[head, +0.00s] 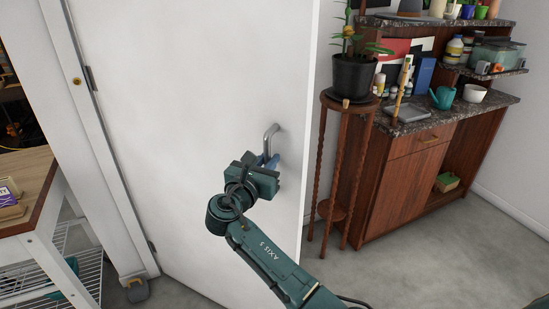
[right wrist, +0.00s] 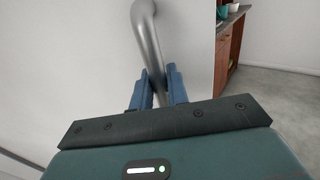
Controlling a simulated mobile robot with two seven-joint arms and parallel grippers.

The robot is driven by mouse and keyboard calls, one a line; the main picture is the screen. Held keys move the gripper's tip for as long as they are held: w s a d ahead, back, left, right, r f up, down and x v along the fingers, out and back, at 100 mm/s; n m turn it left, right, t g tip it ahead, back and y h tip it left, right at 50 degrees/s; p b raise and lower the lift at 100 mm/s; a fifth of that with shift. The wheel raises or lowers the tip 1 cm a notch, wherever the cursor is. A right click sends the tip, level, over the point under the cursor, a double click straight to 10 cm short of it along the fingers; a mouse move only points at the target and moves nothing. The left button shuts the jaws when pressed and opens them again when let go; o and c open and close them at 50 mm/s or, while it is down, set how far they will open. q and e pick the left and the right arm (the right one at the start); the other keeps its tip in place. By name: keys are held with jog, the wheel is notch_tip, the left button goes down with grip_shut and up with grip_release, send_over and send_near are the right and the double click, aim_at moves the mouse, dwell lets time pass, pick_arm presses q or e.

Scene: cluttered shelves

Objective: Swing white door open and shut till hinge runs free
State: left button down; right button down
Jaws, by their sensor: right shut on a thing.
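The white door (head: 190,80) fills the middle of the head view. It stands swung away from its frame, with hinges (head: 90,78) on its left edge. A grey metal handle (head: 271,132) sits near the door's right edge. My right gripper (head: 268,163) is at the handle. In the right wrist view, its blue fingers (right wrist: 160,88) are closed around the lower part of the handle (right wrist: 146,35). The handle's lower end is hidden behind the gripper. My left gripper is not in view.
A tall wooden plant stand (head: 332,100) with a potted plant (head: 353,75) stands just right of the door's edge. A wooden cabinet (head: 405,180) with cluttered shelves is behind it. A table (head: 25,190) is at left. Grey floor (head: 430,265) is clear at lower right.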

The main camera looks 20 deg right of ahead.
jog(key=shift+s+a, duration=0.4)
jog(key=shift+a, duration=0.05)
jog(key=c, duration=1.4)
grip_release()
jog(key=shift+c, duration=0.2)
